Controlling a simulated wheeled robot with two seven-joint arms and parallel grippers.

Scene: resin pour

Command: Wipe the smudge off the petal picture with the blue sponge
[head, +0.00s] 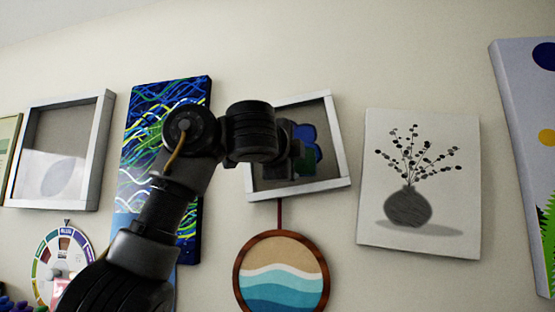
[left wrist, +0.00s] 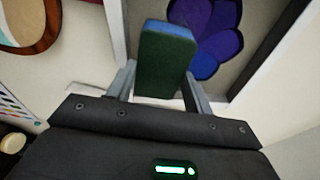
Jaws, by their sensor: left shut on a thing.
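The petal picture (head: 327,173) hangs on the wall in a white frame, tilted, partly hidden behind my left arm in the head view. Its blue-purple petals (left wrist: 208,40) show at the top of the left wrist view. My left gripper (head: 291,141) is in front of the picture. In the left wrist view its fingers (left wrist: 160,88) are shut on the blue sponge (left wrist: 165,62), which shows a large dark green face and a blue edge. I cannot tell whether the sponge touches the picture. I make out no clear smudge. My right gripper is not in view.
A round wave picture (head: 281,275) hangs below the petal picture. A vase picture (head: 418,185) hangs to the right, a blue swirl canvas (head: 140,130) and another white-framed picture (head: 58,150) to the left. A colour wheel (head: 62,250) is at lower left. Bare wall (head: 300,60) lies above.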

